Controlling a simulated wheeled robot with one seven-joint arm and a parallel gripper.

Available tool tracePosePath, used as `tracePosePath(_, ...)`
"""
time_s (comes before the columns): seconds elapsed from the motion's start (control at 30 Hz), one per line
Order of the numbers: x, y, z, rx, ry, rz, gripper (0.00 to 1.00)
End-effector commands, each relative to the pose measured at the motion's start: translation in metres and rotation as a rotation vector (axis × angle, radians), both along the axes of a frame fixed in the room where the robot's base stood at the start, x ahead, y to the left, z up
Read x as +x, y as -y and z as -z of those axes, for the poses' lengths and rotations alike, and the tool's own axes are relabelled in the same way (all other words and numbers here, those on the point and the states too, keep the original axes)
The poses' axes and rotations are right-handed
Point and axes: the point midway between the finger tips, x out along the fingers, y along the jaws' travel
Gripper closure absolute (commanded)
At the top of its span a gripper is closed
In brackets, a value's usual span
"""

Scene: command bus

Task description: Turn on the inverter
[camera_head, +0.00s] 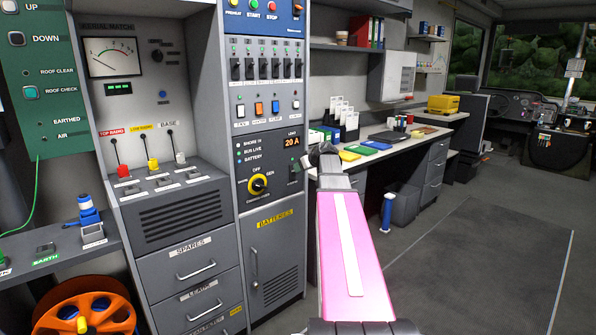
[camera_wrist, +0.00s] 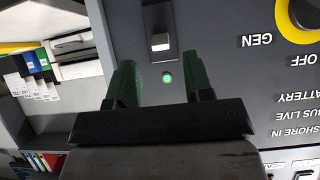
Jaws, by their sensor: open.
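A switch with a white lever tip on a dark plate (camera_wrist: 160,42) is on the grey power panel, seen upside down in the wrist view. A small round green light (camera_wrist: 167,78) glows beside it. In the head view the switch (camera_head: 293,177) is small, right of the yellow rotary knob (camera_head: 258,184); I cannot read an inverter label. My gripper (camera_wrist: 160,76) has its two green fingers apart, nothing between them, facing the panel near the switch. Contact is not visible. In the head view my gripper (camera_head: 322,154) is at the panel's right edge, its fingers hard to make out.
The load display (camera_head: 292,142) reads 20 A above the switch. A row of breakers (camera_head: 266,69) is higher up. The battery cabinet (camera_head: 275,260) is below. A desk (camera_head: 405,142) with folders and books stands close on the right. The floor (camera_head: 480,260) at right is clear.

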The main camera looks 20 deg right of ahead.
Motion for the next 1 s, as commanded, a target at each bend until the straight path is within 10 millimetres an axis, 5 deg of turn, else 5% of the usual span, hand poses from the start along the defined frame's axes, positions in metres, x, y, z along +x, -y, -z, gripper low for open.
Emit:
tracePosePath(0.4, -0.047, 0.016, -0.034, 0.0, 0.0, 0.0, 0.53)
tracePosePath(1.0, -0.048, 0.016, -0.035, 0.001, 0.009, -0.002, 0.53)
